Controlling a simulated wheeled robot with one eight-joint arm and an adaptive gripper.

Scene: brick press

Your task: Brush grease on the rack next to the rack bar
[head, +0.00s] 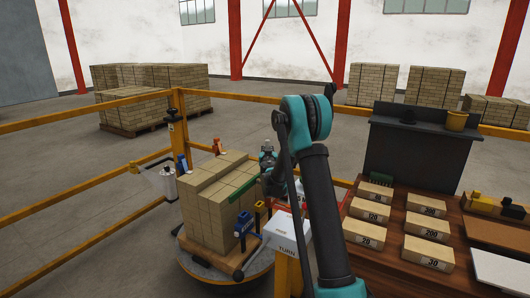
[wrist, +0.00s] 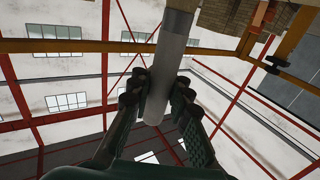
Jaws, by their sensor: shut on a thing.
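My gripper (wrist: 158,92) is shut on a smooth grey cylinder (wrist: 170,58) with a cream end (wrist: 182,5). It may be the brush, but no bristles can be made out. In the wrist view the cylinder passes between both fingers and its other end shows below them. In the head view my gripper (head: 268,168) is small, beside the right side of a strapped brick stack (head: 215,205), partly behind my arm. What it holds cannot be made out there. I cannot pick out the rack or the rack bar with certainty.
The stack stands on a round turntable (head: 232,284). A white box marked TURN (head: 288,232) stands close before my gripper. Yellow railings (head: 85,240) surround the cell.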

